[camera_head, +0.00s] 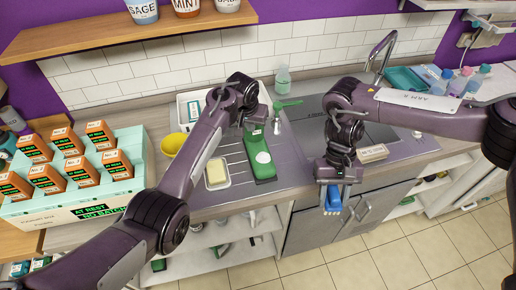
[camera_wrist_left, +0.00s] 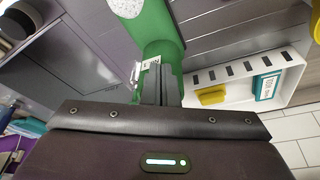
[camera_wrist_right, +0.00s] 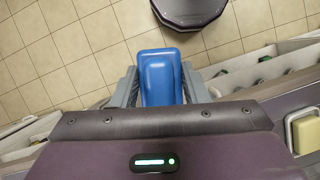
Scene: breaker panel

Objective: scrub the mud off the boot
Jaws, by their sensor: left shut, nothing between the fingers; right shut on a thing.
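A green boot-like object (camera_head: 265,172) lies on the ribbed drainboard in the head view, with a pale speckled round patch on it. It also shows in the left wrist view (camera_wrist_left: 163,42); I cannot make out brown mud on it. My left gripper (camera_head: 255,124) is shut and empty at its far end, and its fingers (camera_wrist_left: 160,85) overlap the green surface; whether they touch is unclear. My right gripper (camera_head: 337,186) is shut on a blue brush-like object (camera_head: 333,199), held out past the counter's front edge, above the floor.
A soap dish with a yellow block (camera_head: 217,174) and a yellow bowl (camera_head: 172,144) sit left of the boot. A white tray (camera_head: 183,117) stands behind. A green-topped spray bottle (camera_head: 285,104) is close to my left gripper.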

